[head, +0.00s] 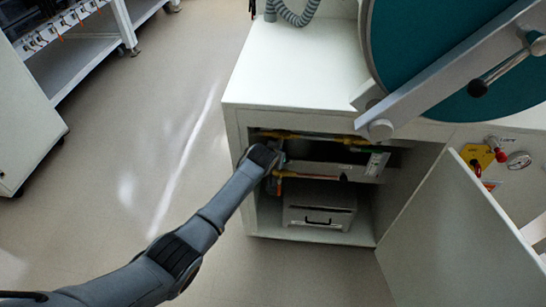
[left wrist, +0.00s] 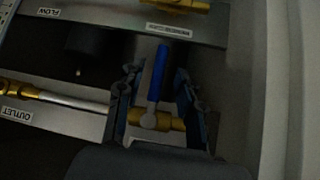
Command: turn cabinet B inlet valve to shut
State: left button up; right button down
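In the left wrist view a brass valve (left wrist: 155,121) has a blue lever (left wrist: 158,72) that points away from me, across the pipe line. My left gripper (left wrist: 156,80) is open, with one finger on each side of the lever and gaps visible. No label on this valve is readable, so I cannot tell that it is the inlet valve. In the head view my left arm reaches into the open cabinet (head: 238,150), and its wrist hides the valve and most of the gripper. My right gripper is not in view.
The open cabinet door (head: 455,235) stands at the right. A grey box (head: 320,207) sits on the cabinet floor. An OUTLET label (left wrist: 16,115) marks another line.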

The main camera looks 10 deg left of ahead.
pick_arm(q)
jog(key=v, duration=0.8)
jog(key=shift+s+r, duration=0.25)
jog(key=shift+s, duration=0.05)
dwell(0.4)
